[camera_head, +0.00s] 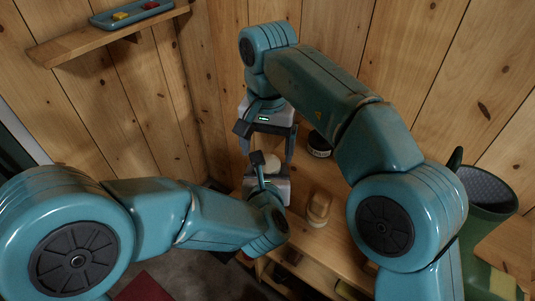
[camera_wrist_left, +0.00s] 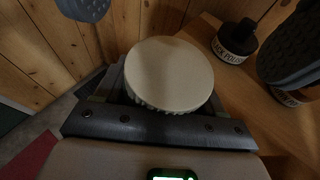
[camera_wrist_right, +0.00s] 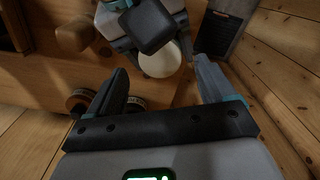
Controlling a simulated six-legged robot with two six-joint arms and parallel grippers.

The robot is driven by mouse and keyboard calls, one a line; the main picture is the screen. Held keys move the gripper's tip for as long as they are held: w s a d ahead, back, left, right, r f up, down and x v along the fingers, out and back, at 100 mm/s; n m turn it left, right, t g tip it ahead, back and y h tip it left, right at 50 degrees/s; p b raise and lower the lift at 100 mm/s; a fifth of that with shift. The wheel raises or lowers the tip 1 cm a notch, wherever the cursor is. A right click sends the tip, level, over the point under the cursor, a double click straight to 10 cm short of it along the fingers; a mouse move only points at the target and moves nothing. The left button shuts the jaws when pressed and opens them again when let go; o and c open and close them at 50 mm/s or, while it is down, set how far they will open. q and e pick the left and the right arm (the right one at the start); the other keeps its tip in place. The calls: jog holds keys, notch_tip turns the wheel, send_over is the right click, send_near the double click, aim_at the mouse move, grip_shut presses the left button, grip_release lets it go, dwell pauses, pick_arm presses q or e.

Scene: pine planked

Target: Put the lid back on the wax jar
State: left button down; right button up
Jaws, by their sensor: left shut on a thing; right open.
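My left gripper (camera_head: 268,172) is shut on a round cream lid (camera_wrist_left: 170,73) with a ribbed edge. The lid also shows in the right wrist view (camera_wrist_right: 160,58), held up away from the shelf. My right gripper (camera_head: 267,150) is open and empty, its fingers close above and to either side of the lid. In the right wrist view, a round labelled jar (camera_wrist_right: 79,103) stands on the wood beside a second one, partly behind my right finger. I cannot tell which is the wax jar.
A black polish jar (camera_wrist_left: 236,40) stands on the wooden bench, also seen in the head view (camera_head: 319,145). A wooden brush-like object (camera_head: 318,209) is nearer. A green boot (camera_head: 487,190) stands at right. A wall shelf (camera_head: 105,32) holds a blue tray.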

jog(key=shift+r, duration=0.55)
jog(key=o, duration=0.3)
